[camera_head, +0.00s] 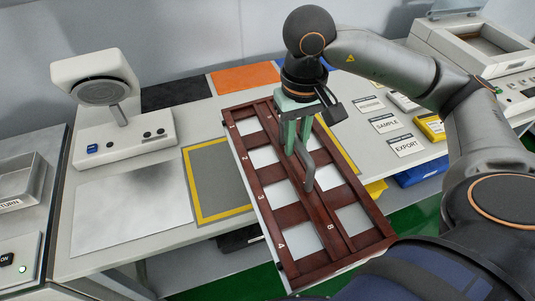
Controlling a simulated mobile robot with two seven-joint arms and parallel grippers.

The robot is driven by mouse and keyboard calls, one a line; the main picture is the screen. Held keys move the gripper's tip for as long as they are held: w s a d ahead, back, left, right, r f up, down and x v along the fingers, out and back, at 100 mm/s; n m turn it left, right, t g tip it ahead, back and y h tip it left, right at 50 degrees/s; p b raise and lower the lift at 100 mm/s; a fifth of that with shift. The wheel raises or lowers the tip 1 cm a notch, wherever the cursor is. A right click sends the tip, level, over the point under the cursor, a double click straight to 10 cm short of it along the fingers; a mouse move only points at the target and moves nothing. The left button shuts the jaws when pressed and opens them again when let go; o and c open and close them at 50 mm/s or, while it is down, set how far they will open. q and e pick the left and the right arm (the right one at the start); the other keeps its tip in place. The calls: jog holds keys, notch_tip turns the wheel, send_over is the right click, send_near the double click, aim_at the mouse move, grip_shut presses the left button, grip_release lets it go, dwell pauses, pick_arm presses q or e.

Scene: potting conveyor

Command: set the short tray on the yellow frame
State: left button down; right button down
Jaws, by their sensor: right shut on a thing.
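A dark red-brown wooden tray (286,217) with numbered, pale-bottomed compartments lies at a slant in the middle. My right gripper (297,148) reaches down over its middle divider, with greenish fingers shut on its grey handle (309,176). The near end of the tray sticks out past the table's front edge. I cannot tell whether the tray touches the table. A yellow frame (196,213) around a grey patch lies on the table, left of the tray. Another yellow strip (337,145) shows at the tray's right side, mostly hidden by it. My left gripper is not in view.
A white device (124,137) stands at the back left, behind a bare metal plate (130,210). Black (178,92) and orange (244,79) mats lie at the back. Label cards, including EXPORT (405,146), and blue (421,172) and yellow bins (432,127) are at right.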

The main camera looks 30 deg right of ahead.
aim_at(268, 120)
jog(key=shift+d+r, duration=0.2)
jog(key=shift+d, duration=0.2)
jog(key=w+f, duration=0.1)
jog(key=w, duration=0.1)
jog(key=w+f, duration=0.1)
jog(key=w, duration=0.2)
jog(key=w+d+f+b, duration=0.1)
jog(key=w, duration=0.2)
jog(key=shift+f, duration=0.3)
jog(key=w+f+b, duration=0.1)
jog(key=f, duration=0.1)
jog(key=w+f+b, duration=0.1)
jog(key=w+f, duration=0.1)
jog(key=w+f+b, duration=0.1)
jog(key=w, duration=0.1)
jog(key=shift+w+d+f, duration=0.15)
jog(key=shift+d+f, duration=0.25)
jog(key=shift+w+f+b, duration=0.15)
jog(key=shift+f+b, duration=0.1)
jog(key=shift+b, duration=0.15)
notch_tip(268, 120, down, 3)
jog(key=shift+f+b, duration=0.1)
jog(key=shift+b, duration=0.85)
jog(key=c, duration=1.3)
grip_release()
jog(key=o, duration=0.5)
